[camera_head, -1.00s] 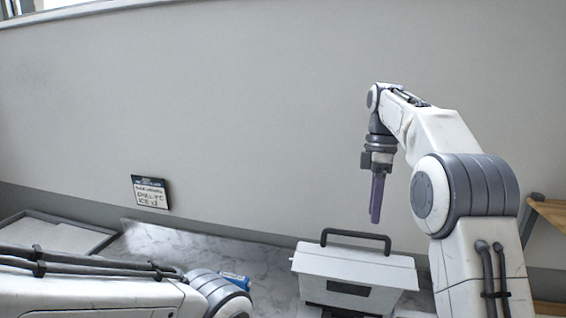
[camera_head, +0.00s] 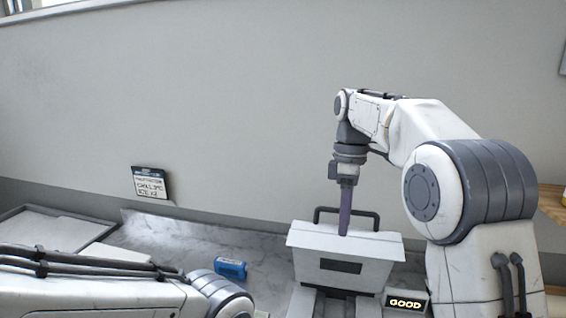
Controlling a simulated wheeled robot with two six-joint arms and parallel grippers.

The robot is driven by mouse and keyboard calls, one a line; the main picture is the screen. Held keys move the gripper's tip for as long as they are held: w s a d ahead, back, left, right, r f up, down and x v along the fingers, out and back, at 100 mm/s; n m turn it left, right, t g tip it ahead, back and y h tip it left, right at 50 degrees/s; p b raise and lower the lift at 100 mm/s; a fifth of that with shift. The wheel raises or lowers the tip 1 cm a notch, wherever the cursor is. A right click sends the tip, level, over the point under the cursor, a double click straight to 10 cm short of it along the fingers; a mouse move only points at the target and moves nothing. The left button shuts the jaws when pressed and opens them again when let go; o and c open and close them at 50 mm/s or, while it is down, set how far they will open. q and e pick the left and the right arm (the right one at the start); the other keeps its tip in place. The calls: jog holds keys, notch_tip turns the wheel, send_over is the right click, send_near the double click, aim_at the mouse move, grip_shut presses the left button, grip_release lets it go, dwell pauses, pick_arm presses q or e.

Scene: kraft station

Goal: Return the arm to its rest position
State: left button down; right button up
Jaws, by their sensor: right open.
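My right arm comes in from the right, and its gripper (camera_head: 344,222) points down, its fingers seen edge-on in front of the white box's lid and handle. The gripper is open and I see nothing held in it. The white box (camera_head: 312,268) has a dark handle (camera_head: 318,214) on top and a dark panel on its front. My left arm lies low across the bottom left. Its gripper is out of view.
A blue item (camera_head: 231,268) lies on the marble counter (camera_head: 180,238). A small sign (camera_head: 150,183) stands near the wall. A grey tray (camera_head: 45,228) is at the left. A lit "GOOD" display (camera_head: 405,302) sits right of the box. A wooden shelf (camera_head: 553,201) is at the right edge.

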jog(key=s+a+f+m+b, duration=0.1)
jog(key=s+a+f+b, duration=0.25)
jog(key=s+f, duration=0.25)
jog(key=s+a+f+m+t+b, duration=0.1)
jog(key=s+a+f+m+b, duration=0.2)
jog(key=s+f, duration=0.4)
jog(key=s+a+f+b, duration=0.4)
jog(key=s+f, duration=0.2)
jog(key=s+d+f+m+t+b, duration=0.1)
jog(key=s+f+b, duration=0.3)
jog(key=s+f, duration=0.6)
jog(key=shift+s+d+f+m+y, duration=0.15)
jog(key=shift+d+f+m+y, duration=0.15)
jog(key=shift+d+m, duration=0.5)
jog(key=shift+a, duration=0.15)
